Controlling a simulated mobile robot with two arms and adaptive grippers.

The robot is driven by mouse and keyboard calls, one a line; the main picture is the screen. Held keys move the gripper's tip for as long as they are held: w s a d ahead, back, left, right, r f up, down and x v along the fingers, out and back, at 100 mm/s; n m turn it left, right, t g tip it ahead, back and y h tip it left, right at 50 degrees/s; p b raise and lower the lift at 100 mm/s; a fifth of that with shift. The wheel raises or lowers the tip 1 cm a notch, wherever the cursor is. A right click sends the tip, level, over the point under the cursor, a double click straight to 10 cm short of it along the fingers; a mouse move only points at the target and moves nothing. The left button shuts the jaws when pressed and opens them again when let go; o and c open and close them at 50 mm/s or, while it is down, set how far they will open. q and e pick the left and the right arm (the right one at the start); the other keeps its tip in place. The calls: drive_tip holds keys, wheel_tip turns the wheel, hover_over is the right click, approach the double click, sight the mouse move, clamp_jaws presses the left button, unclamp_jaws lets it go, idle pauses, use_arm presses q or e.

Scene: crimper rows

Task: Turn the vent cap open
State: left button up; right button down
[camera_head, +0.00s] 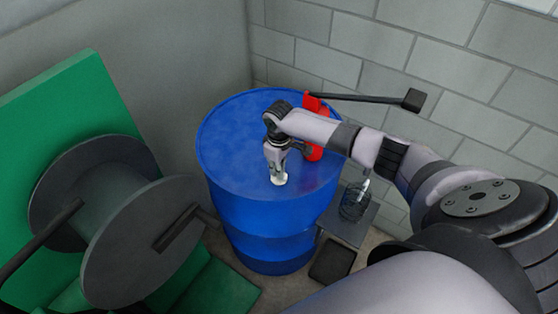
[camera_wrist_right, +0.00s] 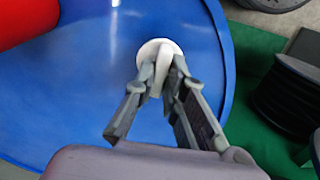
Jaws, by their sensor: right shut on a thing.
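The vent cap (camera_head: 280,181) is a small white round cap on the top of the blue drum (camera_head: 232,150). In the right wrist view the cap (camera_wrist_right: 151,47) shows as a white disc with a raised white grip on it. My right gripper (camera_head: 277,172) reaches down onto the cap from above. In the wrist view its fingers (camera_wrist_right: 163,82) are closed on the raised part of the cap, which they partly hide. I cannot tell how far the cap is turned. My left gripper is not in view.
A red object (camera_head: 315,152) stands on the drum behind my right arm. A grey cable reel (camera_head: 150,245) and a green panel (camera_head: 75,100) stand at the left. A dark bar with a block end (camera_head: 413,100) is near the block wall. A clear jug (camera_head: 354,201) stands right of the drum.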

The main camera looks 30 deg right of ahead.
idle(0.4)
drive_tip(key=c, duration=1.6)
unclamp_jaws()
drive_tip(key=shift+c, duration=0.2)
wheel_tip(320, 180, up, 12)
drive_tip(key=shift+n, duration=0.3)
